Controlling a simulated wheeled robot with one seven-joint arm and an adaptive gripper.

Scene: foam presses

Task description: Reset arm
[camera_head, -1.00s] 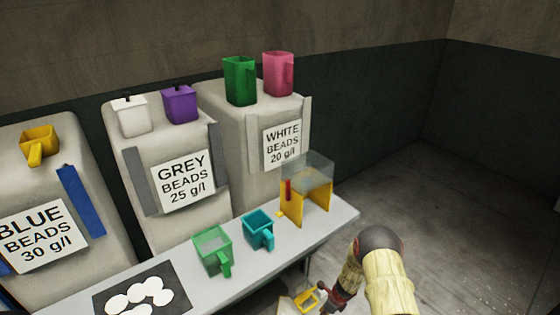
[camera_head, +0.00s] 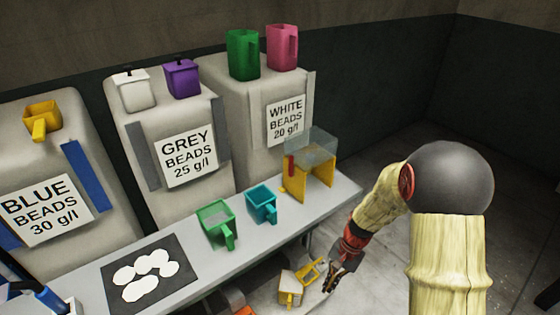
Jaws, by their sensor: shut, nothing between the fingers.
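My arm (camera_head: 448,250) rises at the right of the head view and bends at a dark round joint. My gripper (camera_head: 334,283) points down past the front edge of the grey bench (camera_head: 190,262), to the right of a yellow mug-like container (camera_head: 290,289) that sits lower down on a pale surface. The gripper is small in view; its fingers look closed, with nothing held. A gap seems to show between the gripper and the yellow container.
On the bench stand a green jug (camera_head: 216,222), a teal jug (camera_head: 261,204) and a yellow stand with a clear hopper (camera_head: 311,170). A dark mat (camera_head: 118,299) with white discs lies at left. Bead bins (camera_head: 190,205) line the back. Floor at right looks clear.

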